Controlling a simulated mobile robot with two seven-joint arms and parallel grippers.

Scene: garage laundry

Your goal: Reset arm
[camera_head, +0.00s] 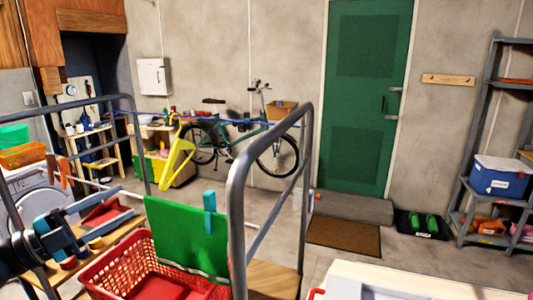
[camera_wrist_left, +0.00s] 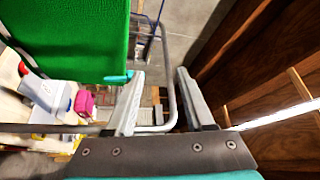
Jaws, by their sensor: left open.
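My left gripper (camera_head: 126,203) is at the lower left of the head view, with its arm coming in from the left edge. In the left wrist view its two grey fingers (camera_wrist_left: 158,78) are apart, with nothing held between them. A green cloth (camera_head: 180,235) hangs to the right of the gripper with a blue clothespin (camera_head: 210,212) on its top edge. The cloth (camera_wrist_left: 65,38) and a teal clip (camera_wrist_left: 118,77) also show in the left wrist view, left of the fingers. My right gripper is not in view.
A grey metal rail (camera_head: 237,200) rises in front of me. A red basket (camera_head: 115,272) stands below the cloth. A washing machine (camera_head: 38,205) is at the left. Open floor lies beyond the rail.

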